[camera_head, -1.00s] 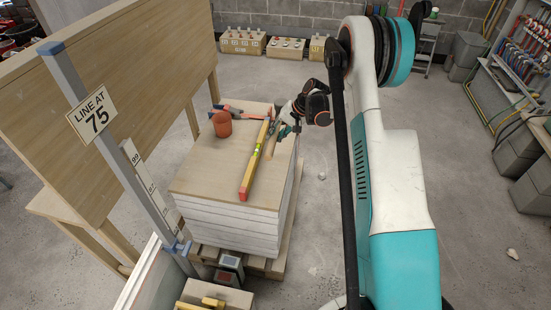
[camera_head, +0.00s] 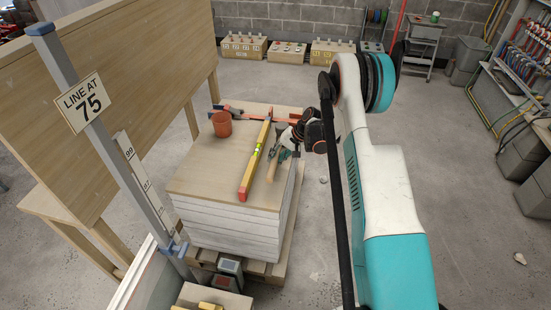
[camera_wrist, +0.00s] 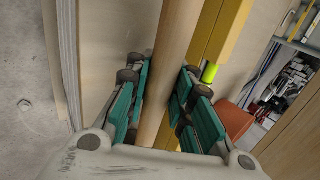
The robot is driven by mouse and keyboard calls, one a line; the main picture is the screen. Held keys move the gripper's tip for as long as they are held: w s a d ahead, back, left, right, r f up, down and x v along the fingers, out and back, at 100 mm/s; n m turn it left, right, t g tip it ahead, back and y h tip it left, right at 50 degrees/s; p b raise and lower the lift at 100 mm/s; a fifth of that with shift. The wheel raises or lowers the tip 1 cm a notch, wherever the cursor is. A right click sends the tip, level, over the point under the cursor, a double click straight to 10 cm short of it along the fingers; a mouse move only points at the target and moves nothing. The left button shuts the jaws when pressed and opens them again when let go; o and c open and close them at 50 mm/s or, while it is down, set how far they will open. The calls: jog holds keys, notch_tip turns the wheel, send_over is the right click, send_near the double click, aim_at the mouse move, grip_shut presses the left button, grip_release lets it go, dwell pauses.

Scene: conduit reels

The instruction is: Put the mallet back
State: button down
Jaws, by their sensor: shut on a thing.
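The mallet's pale round wooden handle (camera_head: 272,169) shows at the right edge of the board stack, beside the yellow spirit level (camera_head: 256,160). In the wrist view the handle (camera_wrist: 176,40) runs between the teal finger pads. My gripper (camera_head: 283,153) is shut on it, and it also shows in the wrist view (camera_wrist: 158,82). I cannot make out the mallet's head. Whether the handle touches the boards is not clear.
A wooden panel (camera_head: 130,80) and a post with a "LINE AT 75" sign (camera_head: 84,103) stand left.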

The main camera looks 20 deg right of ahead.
jog(key=c, duration=1.4)
grip_release()
jog(key=p+v, duration=0.4)
jog(key=v, duration=0.8)
